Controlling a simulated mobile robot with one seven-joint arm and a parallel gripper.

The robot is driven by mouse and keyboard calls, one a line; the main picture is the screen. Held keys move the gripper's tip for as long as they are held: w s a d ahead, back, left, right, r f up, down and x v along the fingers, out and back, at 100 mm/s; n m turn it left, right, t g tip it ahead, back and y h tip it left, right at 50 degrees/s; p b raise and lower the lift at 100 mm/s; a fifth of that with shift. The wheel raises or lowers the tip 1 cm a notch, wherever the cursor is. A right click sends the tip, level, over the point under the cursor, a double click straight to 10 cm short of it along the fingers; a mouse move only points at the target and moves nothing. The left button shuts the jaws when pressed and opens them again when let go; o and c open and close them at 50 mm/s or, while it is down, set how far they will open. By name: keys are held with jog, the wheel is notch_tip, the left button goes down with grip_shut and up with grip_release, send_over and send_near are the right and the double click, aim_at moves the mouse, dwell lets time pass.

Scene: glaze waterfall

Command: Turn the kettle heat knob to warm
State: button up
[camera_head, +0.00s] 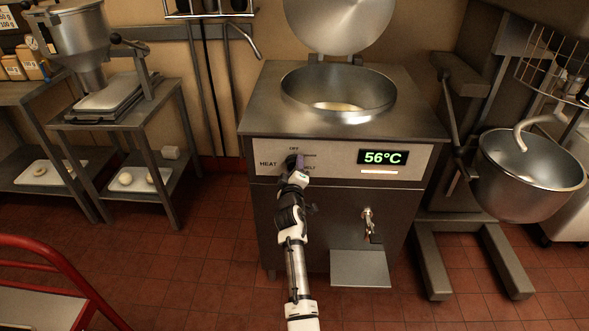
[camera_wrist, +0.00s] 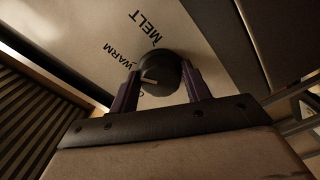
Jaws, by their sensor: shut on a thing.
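The steel kettle (camera_head: 428,125) stands in the middle of the head view. Its front panel carries the black heat knob (camera_head: 290,161), with HEAT, OFF and MELT lettering around it. In the wrist view, the round black knob (camera_wrist: 164,76) sits between the two purple fingers of my gripper (camera_wrist: 160,72), which is shut on it from both sides. A pale pointer mark on the knob faces left, near the WARM label (camera_wrist: 119,52). I cannot tell whether it lines up exactly. In the head view, my gripper (camera_head: 296,165) partly hides the knob and the labels.
A green display (camera_head: 382,157) reads 56°C. The kettle lid (camera_head: 338,22) is raised. A drain tap (camera_head: 369,222) sticks out low on the front above a small shelf (camera_head: 360,268). A mixer bowl (camera_head: 530,175) stands right, a red-railed cart (camera_head: 60,275) lower left. The floor ahead is clear.

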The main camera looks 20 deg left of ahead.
jog(key=o, duration=0.9)
jog(key=b+v, duration=0.1)
jog(key=v, duration=1.2)
jog(key=shift+s+b, duration=0.35)
jog(key=shift+d, duration=0.1)
